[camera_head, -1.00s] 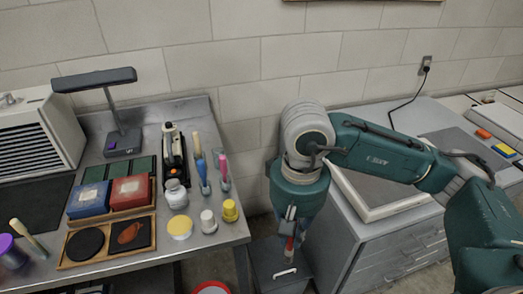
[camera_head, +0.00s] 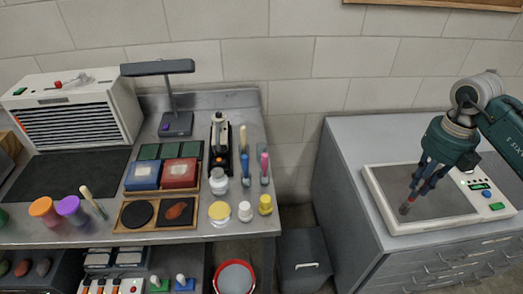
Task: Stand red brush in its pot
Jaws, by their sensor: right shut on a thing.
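My right gripper (camera_head: 424,180) is at the right, pointing down over the grey-topped device on the right-hand cabinet. It is shut on the red brush (camera_head: 410,198), a small, mostly hidden piece with a reddish part and a dark grey lower end. Whether that end touches the device's top cannot be told. Two small holders with upright brushes, one blue (camera_head: 244,163) and one pink (camera_head: 264,161), stand at the right of the left bench. I cannot tell which pot belongs to the red brush. My left gripper is not in view.
The grey-topped device (camera_head: 386,181) has a raised light rim and buttons. Jars (camera_head: 220,211), ink pads, orange (camera_head: 43,208) and purple cups crowd the left bench (camera_head: 262,227). A red-rimmed bucket (camera_head: 235,264) and grey bin (camera_head: 305,252) stand below. The cabinet top's left part is clear.

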